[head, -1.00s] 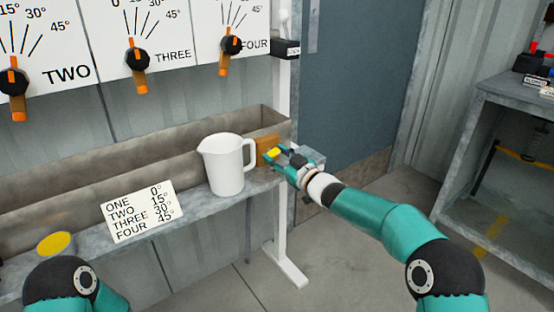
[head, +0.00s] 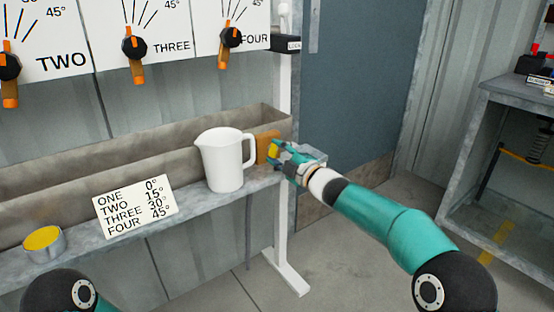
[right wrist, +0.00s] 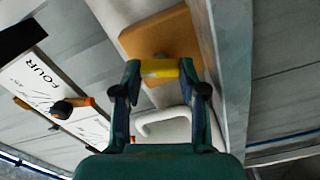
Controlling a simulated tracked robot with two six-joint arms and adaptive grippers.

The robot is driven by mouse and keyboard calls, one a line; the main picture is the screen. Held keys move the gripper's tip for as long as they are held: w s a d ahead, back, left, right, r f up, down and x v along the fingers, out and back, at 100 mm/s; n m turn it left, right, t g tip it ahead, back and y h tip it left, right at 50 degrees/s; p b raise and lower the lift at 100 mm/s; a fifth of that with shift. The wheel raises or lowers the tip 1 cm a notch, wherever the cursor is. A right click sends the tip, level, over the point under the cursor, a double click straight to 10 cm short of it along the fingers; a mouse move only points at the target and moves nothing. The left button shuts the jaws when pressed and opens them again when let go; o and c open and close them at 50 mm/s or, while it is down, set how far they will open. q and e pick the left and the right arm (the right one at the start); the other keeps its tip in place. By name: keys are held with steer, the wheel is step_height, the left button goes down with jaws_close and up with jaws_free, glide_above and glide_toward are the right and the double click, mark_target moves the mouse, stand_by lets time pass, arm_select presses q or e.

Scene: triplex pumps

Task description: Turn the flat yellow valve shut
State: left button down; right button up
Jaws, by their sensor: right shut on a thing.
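The flat yellow valve (head: 273,149) is at the right end of the trough, in front of an orange-brown block (head: 263,146). In the right wrist view the yellow valve handle (right wrist: 159,68) lies between the two fingertips, crosswise in front of the block (right wrist: 165,38). My right gripper (head: 276,151) is shut on it; it also shows in the right wrist view (right wrist: 159,72). Only a dark joint of my left arm shows at the lower left of the head view; its gripper is out of view.
A white jug (head: 222,160) stands on the ledge just left of my right gripper. A sign card (head: 135,208) and a yellow-topped tin (head: 44,242) are farther left. A metal trough (head: 100,178) runs behind them, below dial panels (head: 140,42). A white post (head: 285,220) stands beside the ledge.

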steer(key=shift+s+a+f+n+b, duration=0.15)
steer(key=shift+n+b, duration=0.1)
steer(key=shift+n, duration=0.4)
steer(key=shift+w+a+f+n+b, duration=0.15)
steer(key=shift+n+b, duration=0.15)
steer(key=shift+n, duration=0.4)
steer(key=shift+s+f+n+b, duration=0.15)
steer(key=shift+n+b, duration=0.1)
steer(key=shift+n, duration=0.4)
steer(key=o, duration=1.1)
steer(key=shift+r, duration=0.1)
steer(key=shift+o, duration=0.2)
steer(key=shift+d, duration=0.1)
steer(key=shift+d, duration=0.15)
steer(key=shift+s+d, duration=0.35)
steer(key=shift+s, duration=0.05)
steer(key=v, duration=0.6)
steer(key=shift+s+r, duration=0.2)
steer(key=shift+s, duration=0.15)
steer(key=shift+d, duration=0.1)
